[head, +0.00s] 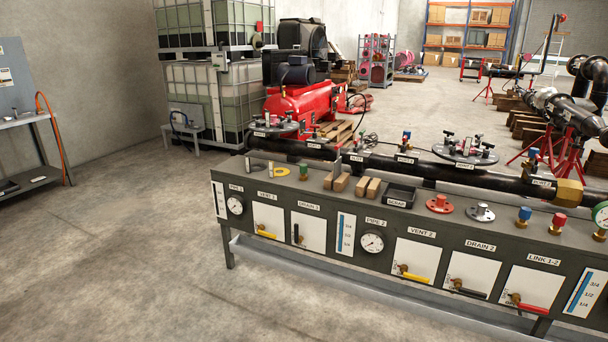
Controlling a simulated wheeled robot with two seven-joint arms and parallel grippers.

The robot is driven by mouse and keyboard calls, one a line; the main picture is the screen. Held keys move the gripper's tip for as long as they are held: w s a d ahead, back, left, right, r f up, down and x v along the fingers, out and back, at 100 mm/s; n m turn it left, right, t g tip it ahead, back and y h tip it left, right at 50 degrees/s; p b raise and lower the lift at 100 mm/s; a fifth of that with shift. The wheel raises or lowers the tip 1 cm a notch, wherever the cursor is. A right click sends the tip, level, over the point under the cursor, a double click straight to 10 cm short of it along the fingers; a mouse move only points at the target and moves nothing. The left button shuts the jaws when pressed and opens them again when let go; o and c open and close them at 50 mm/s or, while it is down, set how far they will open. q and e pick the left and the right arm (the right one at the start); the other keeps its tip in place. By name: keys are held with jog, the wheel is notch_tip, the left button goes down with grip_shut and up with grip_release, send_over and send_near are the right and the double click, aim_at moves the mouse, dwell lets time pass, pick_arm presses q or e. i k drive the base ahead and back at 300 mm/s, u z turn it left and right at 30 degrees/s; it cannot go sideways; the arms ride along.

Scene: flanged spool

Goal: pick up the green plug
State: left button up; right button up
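A small green plug (303,171) with a brass-coloured lower part stands upright on the top of the long grey bench (322,192), toward its left end. It is between a flat yellow ring and some wooden blocks. Nothing is touching it from above. Neither of my grippers shows in the head view.
Nearby on the bench are the yellow ring (282,172), wooden blocks (341,182), a black tray (400,195) and a red flange (439,204). Blue (525,213) and red (559,219) plugs stand farther right. A black pipe (460,178) runs behind. The floor (130,240) at left is clear.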

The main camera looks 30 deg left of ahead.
aim_at(303, 167)
jog(key=k, duration=0.65)
jog(key=u, duration=0.9)
jog(key=i, duration=1.2)
jog(key=u, duration=0.85)
jog(key=i, duration=1.85)
jog(key=z, duration=1.35)
jog(key=i, duration=1)
jog(key=z, duration=0.9)
